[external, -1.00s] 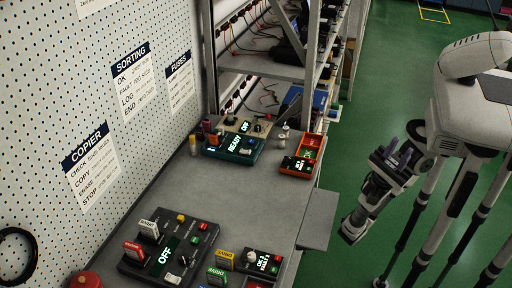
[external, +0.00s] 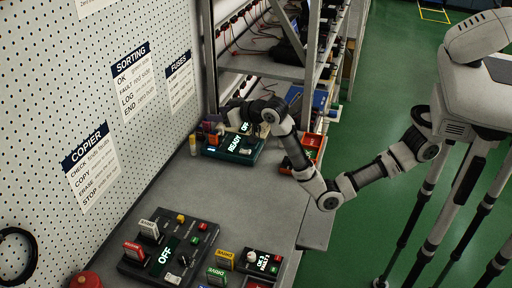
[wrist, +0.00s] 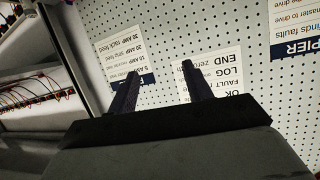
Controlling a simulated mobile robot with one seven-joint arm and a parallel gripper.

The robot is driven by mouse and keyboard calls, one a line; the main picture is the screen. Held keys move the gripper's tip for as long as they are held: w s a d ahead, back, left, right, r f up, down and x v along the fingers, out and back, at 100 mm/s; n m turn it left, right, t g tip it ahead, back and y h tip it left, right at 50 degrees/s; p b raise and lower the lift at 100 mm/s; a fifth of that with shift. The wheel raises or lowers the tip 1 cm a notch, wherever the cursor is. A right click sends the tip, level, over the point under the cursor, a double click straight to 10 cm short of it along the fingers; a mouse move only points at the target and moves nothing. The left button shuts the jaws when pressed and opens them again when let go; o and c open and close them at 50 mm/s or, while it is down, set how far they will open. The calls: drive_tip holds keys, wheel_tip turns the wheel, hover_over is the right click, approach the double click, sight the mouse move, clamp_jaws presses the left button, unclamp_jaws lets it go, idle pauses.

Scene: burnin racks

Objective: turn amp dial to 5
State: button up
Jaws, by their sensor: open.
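The amp dial cannot be made out; my arm covers much of the beige box. My gripper (external: 232,113) is above and at the back of the beige box, small and partly hidden by my wrist. In the wrist view my gripper (wrist: 160,82) has its two dark fingers spread, with nothing between them. It faces the pegboard wall, and no dial shows there.
The fuses sign (wrist: 128,62) lists amp values on the pegboard (wrist: 230,25), beside the sorting sign (wrist: 212,72). A black copier box (external: 205,235) is nearer. A shelf rack (external: 262,70) rises behind. Mid-bench is clear.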

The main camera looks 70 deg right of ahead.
drive_tip(key=d+f+m+g+h, duration=0.1)
drive_tip(key=d+f+m+g, duration=0.15)
drive_tip(key=d, duration=0.65)
drive_tip(key=d+f+m+g+h, duration=0.1)
drive_tip(key=d+f+g, duration=0.25)
drive_tip(key=d, duration=0.55)
drive_tip(key=m+g+y, duration=0.1)
drive_tip(key=m+g, duration=0.2)
drive_tip(key=g, duration=0.2)
approach(258, 126)
drive_tip(key=shift+n, duration=0.25)
drive_tip(key=p+x, duration=0.3)
drive_tip(key=x, duration=0.5)
drive_tip(key=shift+f, duration=0.25)
drive_tip(key=shift+w, duration=0.1)
drive_tip(key=c, duration=1)
